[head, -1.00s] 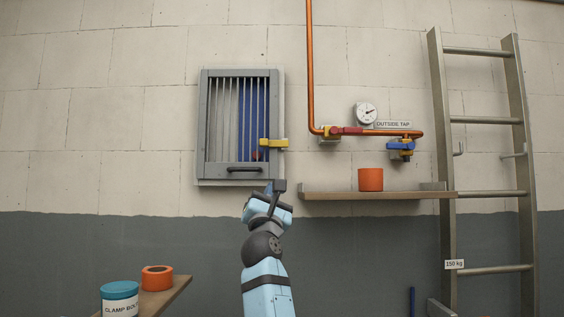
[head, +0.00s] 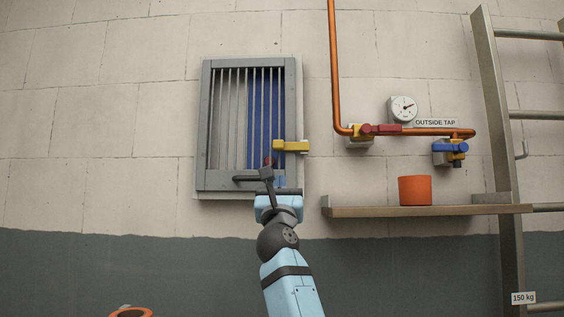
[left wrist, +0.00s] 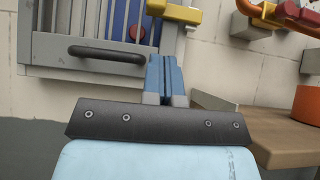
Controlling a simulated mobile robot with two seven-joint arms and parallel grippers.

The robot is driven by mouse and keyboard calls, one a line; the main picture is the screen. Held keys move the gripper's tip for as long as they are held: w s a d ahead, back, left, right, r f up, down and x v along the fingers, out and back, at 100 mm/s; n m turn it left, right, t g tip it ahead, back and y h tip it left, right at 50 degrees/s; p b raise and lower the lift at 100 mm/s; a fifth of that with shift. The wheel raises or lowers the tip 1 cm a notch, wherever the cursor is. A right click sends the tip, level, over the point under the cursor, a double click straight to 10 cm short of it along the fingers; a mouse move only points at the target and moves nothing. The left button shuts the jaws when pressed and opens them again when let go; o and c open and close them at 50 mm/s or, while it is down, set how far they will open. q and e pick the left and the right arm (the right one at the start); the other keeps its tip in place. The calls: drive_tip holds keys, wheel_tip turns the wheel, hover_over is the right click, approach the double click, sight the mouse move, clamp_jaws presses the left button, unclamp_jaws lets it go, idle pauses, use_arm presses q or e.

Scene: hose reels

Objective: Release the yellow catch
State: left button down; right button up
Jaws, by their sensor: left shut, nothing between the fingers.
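The yellow catch (head: 291,146) sits across the right edge of a grey barred door (head: 207,130). It also shows at the top of the left wrist view (left wrist: 156,6), partly cut off. The door's dark bar handle (head: 246,179) is near its bottom edge, and it shows in the left wrist view (left wrist: 107,54) left of the fingers. My left gripper (head: 266,174) is in front of the door's lower right part, below the catch and apart from it in the picture. In the left wrist view its blue fingers (left wrist: 164,76) are together and empty. My right gripper is out of view.
Blue and red shapes show behind the bars. Right of the door is a shelf (head: 430,211) with an orange cup (head: 415,190). Above it are a copper pipe (head: 335,70), red and blue tap levers and a gauge (head: 403,108). A ladder (head: 497,120) stands far right.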

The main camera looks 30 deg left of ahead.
sight(281, 150)
use_arm(q)
drive_tip(key=shift+s+d+r, duration=0.1)
drive_tip(key=shift+s, duration=0.1)
drive_tip(key=p+x, duration=0.4)
drive_tip(key=x, duration=0.5)
drive_tip(key=shift+w+r, duration=0.25)
drive_tip(key=shift+w, duration=0.05)
drive_tip(key=shift+w+r, duration=0.1)
drive_tip(key=shift+a+r+m+t+h+b, duration=0.1)
drive_tip(key=shift+a+m+t+h+b, duration=0.15)
drive_tip(key=shift+m+h, duration=0.3)
drive_tip(key=shift+a+r+m+t+h+b, duration=0.1)
drive_tip(key=shift+m+t+h, duration=0.25)
drive_tip(key=shift+m+h, duration=0.2)
drive_tip(key=shift+r+m+h, duration=0.1)
drive_tip(key=shift+m+h, duration=0.3)
drive_tip(key=shift+m, duration=0.2)
drive_tip(key=shift+r+t, duration=0.1)
drive_tip(key=shift+t, duration=0.2)
